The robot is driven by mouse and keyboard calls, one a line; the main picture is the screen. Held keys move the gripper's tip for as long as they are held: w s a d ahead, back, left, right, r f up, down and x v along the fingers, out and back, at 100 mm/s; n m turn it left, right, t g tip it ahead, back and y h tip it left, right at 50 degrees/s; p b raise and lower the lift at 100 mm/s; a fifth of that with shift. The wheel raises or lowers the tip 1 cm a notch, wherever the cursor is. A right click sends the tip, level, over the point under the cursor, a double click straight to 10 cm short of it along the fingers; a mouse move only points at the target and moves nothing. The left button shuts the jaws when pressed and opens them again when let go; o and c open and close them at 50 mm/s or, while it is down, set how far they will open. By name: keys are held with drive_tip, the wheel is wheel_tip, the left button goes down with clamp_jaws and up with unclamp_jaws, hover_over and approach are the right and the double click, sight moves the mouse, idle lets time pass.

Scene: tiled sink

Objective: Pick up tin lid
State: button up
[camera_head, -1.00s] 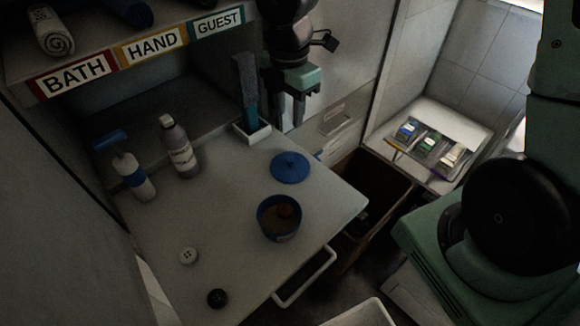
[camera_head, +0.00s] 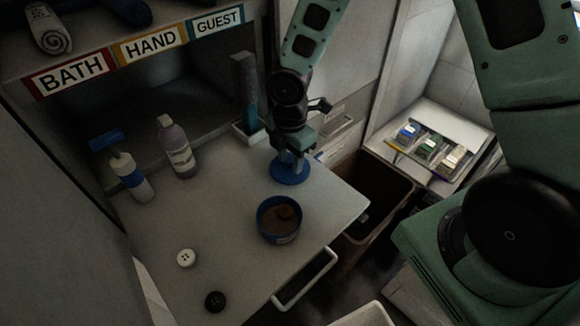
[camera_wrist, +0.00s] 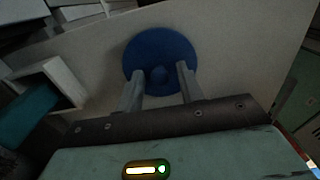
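The tin lid is a round blue disc (camera_head: 291,175) with a small knob, lying flat on the counter near its back right. It also shows in the wrist view (camera_wrist: 160,52). My gripper (camera_head: 292,167) is directly above the lid, pointing down. In the wrist view my gripper's two fingers (camera_wrist: 159,82) are apart, one on each side of the knob, with a gap visible to it. Whether the fingertips touch the lid's top cannot be told. The open blue tin (camera_head: 279,220) with brown contents stands in front of the lid.
A white holder (camera_head: 250,135) with a teal item stands close behind-left of my gripper. A pump bottle (camera_head: 132,178) and a lotion bottle (camera_head: 178,150) stand at left. A white button (camera_head: 186,258) and a black button (camera_head: 215,301) lie in front. An open bin (camera_head: 375,190) is at right.

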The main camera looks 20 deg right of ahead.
drive_tip(key=shift+f, duration=0.1)
drive_tip(key=shift+c, duration=0.3)
clamp_jaws()
